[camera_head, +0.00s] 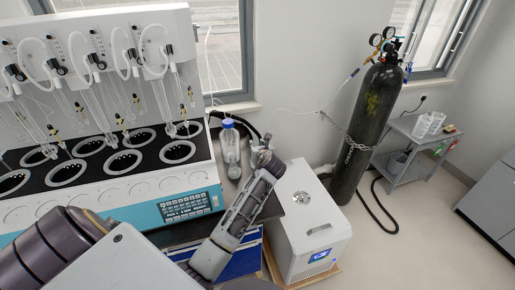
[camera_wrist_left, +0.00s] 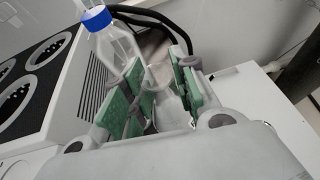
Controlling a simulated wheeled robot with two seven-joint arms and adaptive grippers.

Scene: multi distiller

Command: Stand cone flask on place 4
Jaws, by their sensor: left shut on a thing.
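My left gripper (camera_head: 262,152) is beside the right end of the distiller, above the counter. In the left wrist view, its green-padded fingers (camera_wrist_left: 160,98) are closed around a clear glass vessel (camera_wrist_left: 168,103), which looks like the cone flask. Its outline is faint and partly hidden by the fingers. The distiller (camera_head: 110,190) has a row of black round wells and a front row of pale round places (camera_head: 113,191). I cannot read which is place 4. My right gripper is not in view.
A clear bottle with a blue cap (camera_head: 230,143) stands close to the left gripper, also in the left wrist view (camera_wrist_left: 118,45). Glass tubes (camera_head: 160,97) hang over the wells. A white box unit (camera_head: 308,235) and dark gas cylinder (camera_head: 368,130) stand to the right.

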